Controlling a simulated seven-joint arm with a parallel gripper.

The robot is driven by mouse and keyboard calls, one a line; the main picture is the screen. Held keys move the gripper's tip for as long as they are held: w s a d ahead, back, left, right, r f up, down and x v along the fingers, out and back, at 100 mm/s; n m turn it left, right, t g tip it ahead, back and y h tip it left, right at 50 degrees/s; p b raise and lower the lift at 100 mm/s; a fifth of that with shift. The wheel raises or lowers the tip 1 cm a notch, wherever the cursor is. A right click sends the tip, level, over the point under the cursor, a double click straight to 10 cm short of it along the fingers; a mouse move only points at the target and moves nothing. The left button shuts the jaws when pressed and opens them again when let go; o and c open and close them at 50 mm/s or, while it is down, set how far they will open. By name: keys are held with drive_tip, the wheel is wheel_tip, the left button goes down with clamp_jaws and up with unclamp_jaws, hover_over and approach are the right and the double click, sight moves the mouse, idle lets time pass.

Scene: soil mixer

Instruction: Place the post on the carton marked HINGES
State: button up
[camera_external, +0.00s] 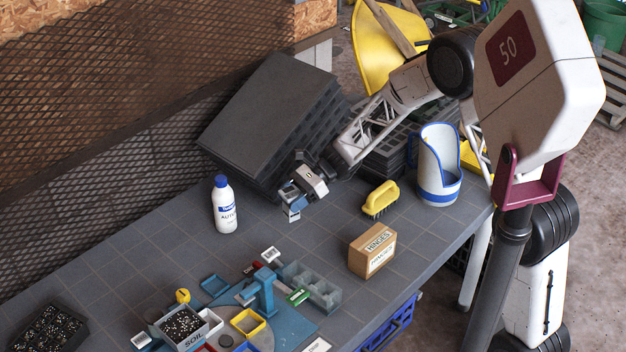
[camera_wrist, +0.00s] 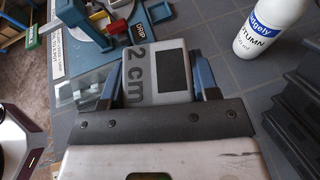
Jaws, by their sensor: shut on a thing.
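My gripper (camera_external: 292,203) is shut on a grey block marked "2 cm" (camera_wrist: 157,72), which I take to be the post. In the wrist view the block sits between the two blue fingers. In the external view it is small and partly hidden by the fingers, over the table near the dark trays. The carton marked HINGES (camera_external: 372,250), a small brown box with a white label, stands on the table to the right of and nearer than my gripper, apart from it. The carton does not show in the wrist view.
A white bottle with a blue cap (camera_external: 224,204) stands left of my gripper. Stacked black trays (camera_external: 270,120) are behind it. A yellow brush (camera_external: 380,199) and a white-and-blue holder (camera_external: 438,165) stand right. The blue soil mixer (camera_external: 265,290) and small bins are in front.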

drive_tip(key=s+d+r, duration=0.1)
drive_tip(key=s+d, duration=0.6)
drive_tip(key=d, duration=0.3)
drive_tip(key=s+d+r+m+t, duration=0.1)
drive_tip(key=s+d, duration=0.6)
drive_tip(key=d, duration=0.3)
drive_tip(key=s+d+r+y, duration=0.1)
drive_tip(key=s+d, duration=0.5)
drive_tip(key=d, duration=0.4)
drive_tip(key=shift+s+d+r+m+t, duration=0.15)
drive_tip(key=shift+s+d+m+t, duration=0.25)
drive_tip(key=shift+w, duration=0.1)
hover_over(373, 238)
drive_tip(key=shift+s+d+f, duration=0.25)
drive_tip(key=shift+s+f, duration=0.15)
drive_tip(key=shift+f, duration=0.35)
drive_tip(key=shift+w+a+f, duration=0.15)
drive_tip(key=shift+w+f, duration=0.05)
drive_tip(key=shift+f, duration=0.7)
drive_tip(key=shift+w+a+f, duration=0.1)
drive_tip(key=shift+w+f, duration=0.05)
drive_tip(key=shift+f, duration=0.75)
drive_tip(key=shift+f, duration=0.1)
